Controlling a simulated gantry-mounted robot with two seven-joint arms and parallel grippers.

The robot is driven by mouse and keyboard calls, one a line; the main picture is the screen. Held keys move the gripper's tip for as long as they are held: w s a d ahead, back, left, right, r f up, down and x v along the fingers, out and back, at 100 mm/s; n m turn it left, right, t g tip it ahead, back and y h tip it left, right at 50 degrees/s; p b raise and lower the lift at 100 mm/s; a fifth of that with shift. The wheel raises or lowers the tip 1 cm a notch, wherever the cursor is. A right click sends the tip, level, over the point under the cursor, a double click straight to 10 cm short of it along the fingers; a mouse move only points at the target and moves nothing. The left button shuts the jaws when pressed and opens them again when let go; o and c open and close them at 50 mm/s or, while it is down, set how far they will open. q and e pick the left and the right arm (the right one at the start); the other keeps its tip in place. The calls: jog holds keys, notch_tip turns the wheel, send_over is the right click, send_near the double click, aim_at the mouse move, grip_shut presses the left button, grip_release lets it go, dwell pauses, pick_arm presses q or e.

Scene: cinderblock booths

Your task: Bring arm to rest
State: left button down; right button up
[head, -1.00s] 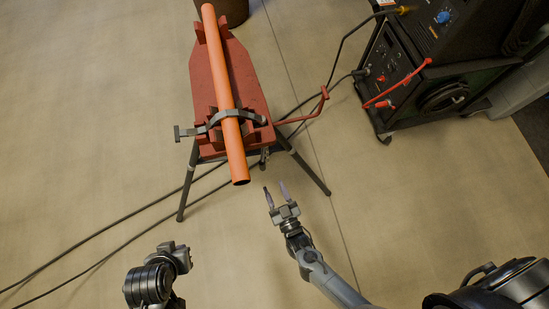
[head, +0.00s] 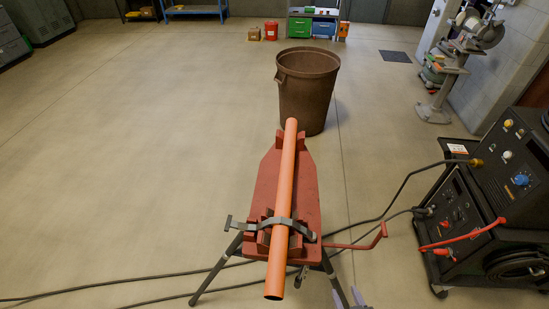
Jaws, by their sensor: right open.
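Only the fingertips of my right gripper (head: 347,298) show, at the bottom edge of the head view. They are spread apart with nothing between them. They are just right of the near end of an orange pipe (head: 287,185) and do not appear to touch it. The pipe lies along a red pipe stand (head: 309,195) under a grey clamp strap. The rest of my right arm is below the picture. My left gripper is out of view.
A welding machine (head: 470,205) on a cart stands at right, its cables crossing the floor behind and beside the stand. A brown bin (head: 308,92) stands beyond the stand. The floor at left is clear.

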jog(key=s+d+r+g+h, duration=0.1)
jog(key=s+d+r+g, duration=0.15)
jog(key=s+g, duration=0.85)
notch_tip(320, 180, up, 32)
jog(key=s+t+p, duration=0.1)
jog(key=t+p, duration=0.1)
jog(key=p, duration=3)
jog(key=shift+r, duration=0.15)
jog(key=shift+s+a, duration=0.1)
